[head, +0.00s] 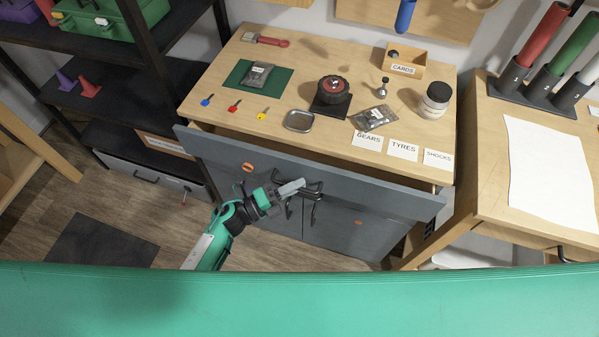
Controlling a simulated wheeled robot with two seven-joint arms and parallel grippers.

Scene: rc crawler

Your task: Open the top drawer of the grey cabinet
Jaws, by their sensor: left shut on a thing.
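The grey cabinet (350,240) stands under a wooden worktop. Its top drawer (395,200) is pulled out some way, with a gap between its front panel and the worktop edge. My left gripper (293,187) is at the dark bar handle (314,188) in the middle of the drawer front and is shut on it. The fingers partly hide the handle. My right gripper is not in view.
The worktop (225,85) carries several small items, including a black wheel (333,89), a jar (435,100) and a card box (405,62). A black shelf (150,85) stands at left, a wooden bench (490,140) at right. Floor (190,225) shows in front.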

